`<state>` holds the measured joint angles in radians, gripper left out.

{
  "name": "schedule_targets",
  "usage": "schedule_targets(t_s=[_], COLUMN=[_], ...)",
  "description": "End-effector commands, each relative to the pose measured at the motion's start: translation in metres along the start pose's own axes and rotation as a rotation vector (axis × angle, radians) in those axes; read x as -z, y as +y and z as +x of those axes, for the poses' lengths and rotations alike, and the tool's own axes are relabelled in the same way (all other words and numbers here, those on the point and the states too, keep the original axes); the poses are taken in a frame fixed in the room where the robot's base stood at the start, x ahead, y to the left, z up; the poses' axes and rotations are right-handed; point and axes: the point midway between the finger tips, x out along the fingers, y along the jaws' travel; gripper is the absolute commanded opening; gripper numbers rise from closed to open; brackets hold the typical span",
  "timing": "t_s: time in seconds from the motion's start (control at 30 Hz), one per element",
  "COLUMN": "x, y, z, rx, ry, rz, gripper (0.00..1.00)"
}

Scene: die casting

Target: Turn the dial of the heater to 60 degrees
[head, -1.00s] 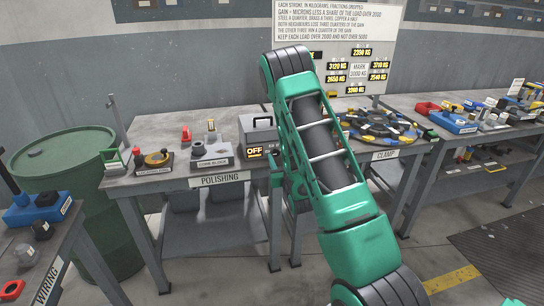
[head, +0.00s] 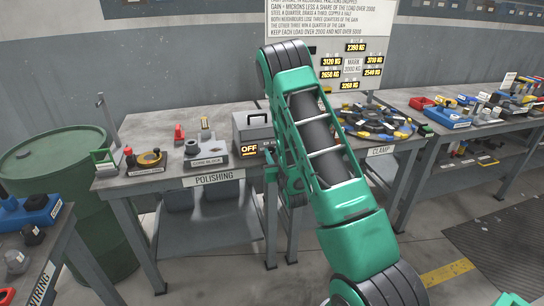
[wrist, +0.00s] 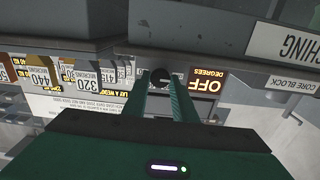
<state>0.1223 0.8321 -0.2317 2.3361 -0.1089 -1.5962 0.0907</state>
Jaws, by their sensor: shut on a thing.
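The heater (head: 253,128) is a grey box with a handle on top, standing at the right end of the polishing bench. Its front display (head: 249,150) reads OFF in yellow. The wrist view shows the same display upside down, reading OFF DEGREES (wrist: 208,82). Beside it is a round dark dial (wrist: 161,77) with a light pointer mark. My gripper (wrist: 161,85) has its two green fingers on either side of the dial, shut on it. In the head view my green arm hides the dial and most of my gripper.
The polishing bench (head: 140,184) also carries a core block stand (head: 205,162) and small parts left of the heater. A green drum (head: 50,150) stands at the left. The clamp bench (head: 407,140) with a round colored fixture (head: 376,121) is at the right. Grey floor lies in front.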

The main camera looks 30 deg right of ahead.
Motion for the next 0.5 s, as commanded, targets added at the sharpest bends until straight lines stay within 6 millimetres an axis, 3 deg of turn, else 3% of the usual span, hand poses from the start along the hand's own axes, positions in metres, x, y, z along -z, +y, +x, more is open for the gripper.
schedule_targets(t_s=[0.5], x=[-0.0007], y=[-0.0025], z=[-0.0003], rx=[0.005], ry=[-0.001], rz=[0.370], gripper=[0.02])
